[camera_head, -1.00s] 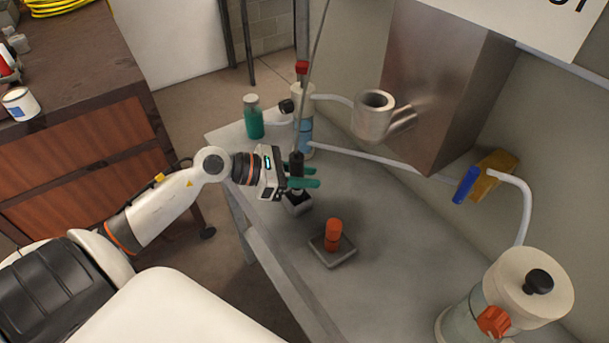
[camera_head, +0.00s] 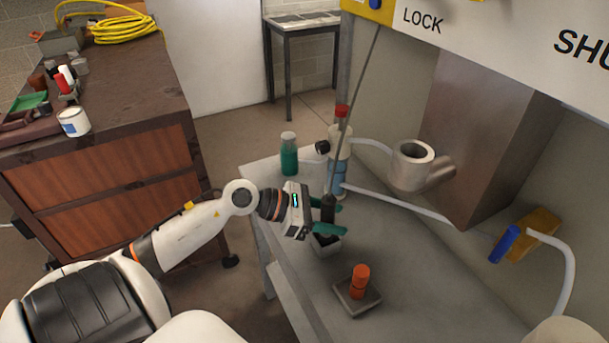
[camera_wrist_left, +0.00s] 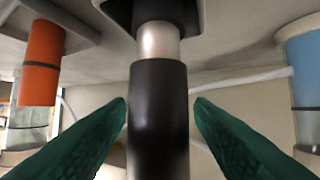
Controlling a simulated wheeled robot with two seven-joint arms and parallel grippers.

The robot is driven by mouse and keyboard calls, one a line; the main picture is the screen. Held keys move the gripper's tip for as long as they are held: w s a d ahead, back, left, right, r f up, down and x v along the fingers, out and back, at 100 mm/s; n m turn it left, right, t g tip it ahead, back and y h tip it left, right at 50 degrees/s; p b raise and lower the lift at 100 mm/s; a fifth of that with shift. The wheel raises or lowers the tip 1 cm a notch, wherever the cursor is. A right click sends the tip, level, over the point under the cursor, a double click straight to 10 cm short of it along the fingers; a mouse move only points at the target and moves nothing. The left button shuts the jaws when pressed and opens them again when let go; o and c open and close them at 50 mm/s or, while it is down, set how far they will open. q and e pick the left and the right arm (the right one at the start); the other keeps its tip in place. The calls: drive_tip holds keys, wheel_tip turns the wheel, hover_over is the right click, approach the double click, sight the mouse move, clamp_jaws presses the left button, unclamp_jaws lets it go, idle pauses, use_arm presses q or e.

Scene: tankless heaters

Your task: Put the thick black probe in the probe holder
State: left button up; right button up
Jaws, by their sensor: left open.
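The thick black probe (camera_head: 328,208) stands upright on the bench, with a thin rod or cable rising from its top. Its lower end meets a small grey square block (camera_head: 326,246); the left wrist view shows the black body (camera_wrist_left: 158,125) and a silver neck entering the block's dark opening. My left gripper (camera_head: 338,217) has green fingers, open, one on each side of the probe, with small gaps in the wrist view. A grey cup-shaped fitting (camera_head: 411,165) is at the wall. I cannot tell whether the block or this cup is the probe holder. My right gripper is out of view.
An orange piece (camera_head: 359,283) stands in another grey base nearer me. A green-filled bottle (camera_head: 289,158) and a red-capped bottle (camera_head: 340,150) stand behind. A pale hose (camera_head: 400,204) runs along the wall. The bench (camera_head: 420,290) is clear at front right.

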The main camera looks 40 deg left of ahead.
use_arm(q)
drive_tip(key=b+v, duration=0.1)
drive_tip(key=v, duration=1)
drive_tip(key=shift+s+f, duration=0.1)
